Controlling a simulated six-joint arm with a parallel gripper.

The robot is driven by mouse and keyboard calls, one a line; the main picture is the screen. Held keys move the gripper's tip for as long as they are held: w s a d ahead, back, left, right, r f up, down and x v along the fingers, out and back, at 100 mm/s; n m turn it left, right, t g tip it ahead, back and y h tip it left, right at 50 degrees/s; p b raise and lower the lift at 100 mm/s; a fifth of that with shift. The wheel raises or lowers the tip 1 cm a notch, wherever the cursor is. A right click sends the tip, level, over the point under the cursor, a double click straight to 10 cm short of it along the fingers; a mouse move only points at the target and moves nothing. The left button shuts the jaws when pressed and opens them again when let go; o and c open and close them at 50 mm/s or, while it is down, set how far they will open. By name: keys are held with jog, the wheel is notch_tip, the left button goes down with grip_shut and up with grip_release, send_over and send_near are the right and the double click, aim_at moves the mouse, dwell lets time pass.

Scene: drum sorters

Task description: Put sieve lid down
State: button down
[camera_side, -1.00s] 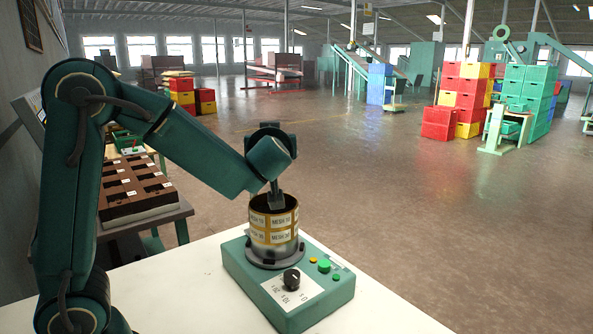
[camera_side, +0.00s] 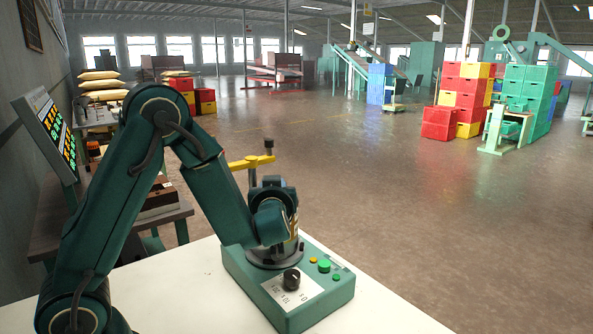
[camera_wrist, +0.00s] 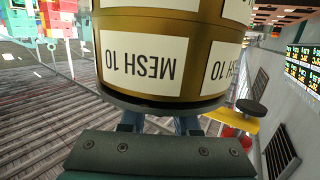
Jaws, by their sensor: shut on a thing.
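The gold sieve stack, with white MESH labels, stands on the green shaker (camera_side: 315,290). In the side view my wrist and forearm cover most of it. In the wrist view the sieve stack (camera_wrist: 165,55) fills the upper middle, its MESH 10 label upside down. A dark rim (camera_wrist: 165,105), which looks like the sieve lid's edge, borders the stack on the gripper's side. My gripper (camera_wrist: 160,122) is close to that rim, its two fingers reaching behind it. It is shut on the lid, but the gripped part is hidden. I cannot tell whether the lid rests fully on the sieve.
A yellow bar (camera_side: 248,162) with a black knob stands just behind my wrist; it also shows in the wrist view (camera_wrist: 238,125). The shaker has a black dial (camera_side: 291,279) and a green button (camera_side: 324,265). The white table (camera_side: 200,300) has bare room beside the shaker.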

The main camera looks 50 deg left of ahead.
jog(key=shift+f, duration=0.15)
jog(key=c, duration=0.6)
grip_release()
jog(key=shift+c, duration=0.2)
